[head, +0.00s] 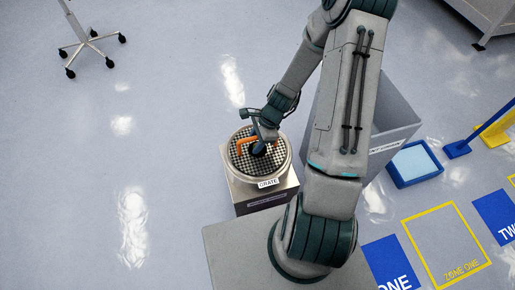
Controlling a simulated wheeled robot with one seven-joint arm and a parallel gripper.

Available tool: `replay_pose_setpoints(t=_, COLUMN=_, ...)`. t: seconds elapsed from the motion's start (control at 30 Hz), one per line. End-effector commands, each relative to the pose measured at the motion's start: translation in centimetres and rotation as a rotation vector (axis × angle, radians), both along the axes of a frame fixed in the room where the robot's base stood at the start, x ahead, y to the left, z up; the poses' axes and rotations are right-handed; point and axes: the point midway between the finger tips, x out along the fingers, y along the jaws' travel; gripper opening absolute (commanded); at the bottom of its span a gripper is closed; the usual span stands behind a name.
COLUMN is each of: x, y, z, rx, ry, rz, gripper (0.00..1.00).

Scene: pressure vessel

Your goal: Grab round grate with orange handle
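The round grate (240,161) is a dark and light checkered disc inside a pale round rim. It sits on top of a box-like stand, with a "GRATE" label on its front. Its orange handle (243,144) shows partly across the middle of the disc. My gripper (258,149) is over the grate, at the handle, and covers part of it. The fingertips are dark and small, and I cannot tell whether they are closed on the handle or only beside it.
A grey open bin (398,108) stands right of the grate, behind my arm. A blue tray (414,163) is further right. Blue and yellow floor markings (445,245) lie at lower right. A wheeled stand (91,42) is at upper left. The left floor is clear.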

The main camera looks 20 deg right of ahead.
Motion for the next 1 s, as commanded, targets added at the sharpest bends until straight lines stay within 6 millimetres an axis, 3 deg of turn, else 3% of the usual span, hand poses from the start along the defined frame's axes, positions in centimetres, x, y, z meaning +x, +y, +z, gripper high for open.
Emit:
replay_pose_setpoints(t=0.2, x=0.00, y=0.00, z=-0.01, rx=0.000, ry=0.000, rz=0.000, gripper=0.40)
replay_pose_setpoints(t=0.37, x=0.00, y=0.00, z=0.00, rx=0.000, ry=0.000, rz=0.000, gripper=0.00)
replay_pose_setpoints(t=1.0, x=0.00, y=0.01, z=0.00, rx=0.000, ry=0.000, rz=0.000, gripper=0.00)
